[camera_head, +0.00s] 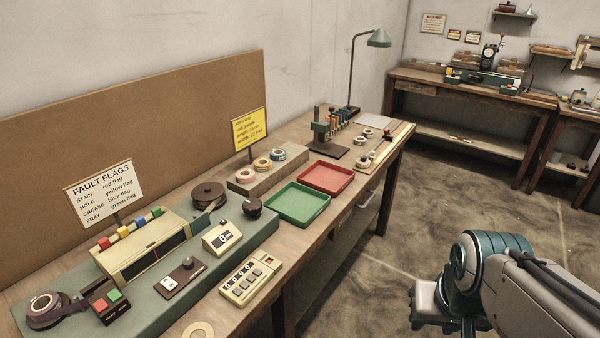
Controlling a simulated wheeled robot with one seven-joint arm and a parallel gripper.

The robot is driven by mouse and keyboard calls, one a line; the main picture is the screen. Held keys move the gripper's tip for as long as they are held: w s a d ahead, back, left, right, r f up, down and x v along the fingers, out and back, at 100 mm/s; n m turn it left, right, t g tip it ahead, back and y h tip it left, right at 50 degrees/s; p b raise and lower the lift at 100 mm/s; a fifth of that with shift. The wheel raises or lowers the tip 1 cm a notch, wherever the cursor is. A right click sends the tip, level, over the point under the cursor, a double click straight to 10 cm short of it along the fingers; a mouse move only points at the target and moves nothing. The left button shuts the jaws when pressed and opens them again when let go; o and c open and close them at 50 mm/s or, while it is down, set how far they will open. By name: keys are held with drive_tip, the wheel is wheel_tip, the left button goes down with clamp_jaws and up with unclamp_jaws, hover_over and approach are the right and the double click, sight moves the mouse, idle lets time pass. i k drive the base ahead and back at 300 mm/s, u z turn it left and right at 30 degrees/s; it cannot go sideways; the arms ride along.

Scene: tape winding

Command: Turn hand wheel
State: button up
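A winding machine with a long grey-green base (88,268) lies along the left bench. A small dark round knob or wheel (252,207) sits at its right end and looks like the hand wheel. Beside it stands a dark brown reel (208,195). A reel with purplish tape (46,309) is at the base's left end. A counter (222,236) showing 0 stands on the base. My arm is at the lower right, over the floor and well apart from the wheel. I make out no gripper fingers.
The green tray (297,204) and red tray (326,177) lie right of the wheel. A keyed counter box (250,279) is in front of the base. Tape rolls (262,164) and signs stand behind. Open floor (385,255) lies between my arm and the bench.

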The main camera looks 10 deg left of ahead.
sight(252, 206)
drive_tip(key=u, duration=0.05)
drive_tip(key=i, duration=0.7)
drive_tip(key=u, duration=0.75)
drive_tip(key=i, duration=0.35)
drive_tip(key=u, duration=0.25)
